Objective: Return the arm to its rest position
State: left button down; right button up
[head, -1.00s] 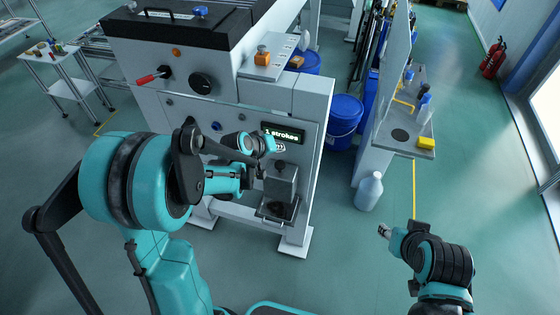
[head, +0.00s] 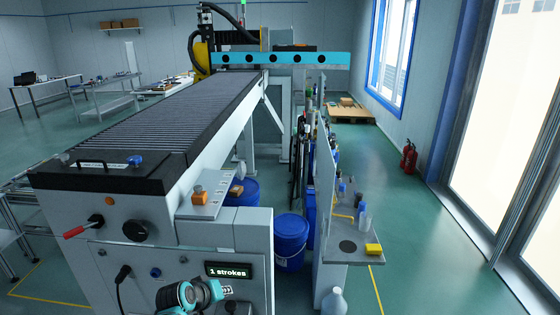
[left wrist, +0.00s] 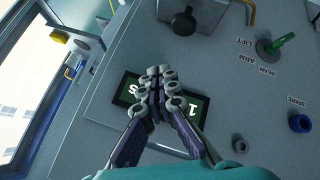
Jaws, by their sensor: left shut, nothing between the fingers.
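My left gripper (head: 225,289) shows at the bottom of the head view, in front of the machine's grey front panel (head: 258,296). I cannot tell whether the fingers touch the panel. My right gripper is in neither view.
The panel carries a red-handled lever (head: 75,232) and a black knob (head: 135,231). The wrist view also shows a green-tipped switch (left wrist: 277,43) and a blue knob (left wrist: 300,123). A blue barrel (head: 291,240) and a side shelf (head: 347,257) stand right of the machine. Floor farther right is open.

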pick_arm(q)
jog(key=s+r+m+g+y+b, duration=0.1)
jog(key=s+r+m+y+b, duration=0.1)
jog(key=s, duration=2)
jog(key=shift+a+m+y+b, duration=0.25)
jog(key=shift+m+b, duration=0.2)
jog(key=shift+m, duration=0.65)
jog(key=shift+w+r, duration=0.15)
jog(key=w+f+n+t+h+p, duration=0.1)
jog(key=w+n+h+p, duration=0.2)
jog(key=w, duration=2.2)
jog(key=shift+n, duration=1)
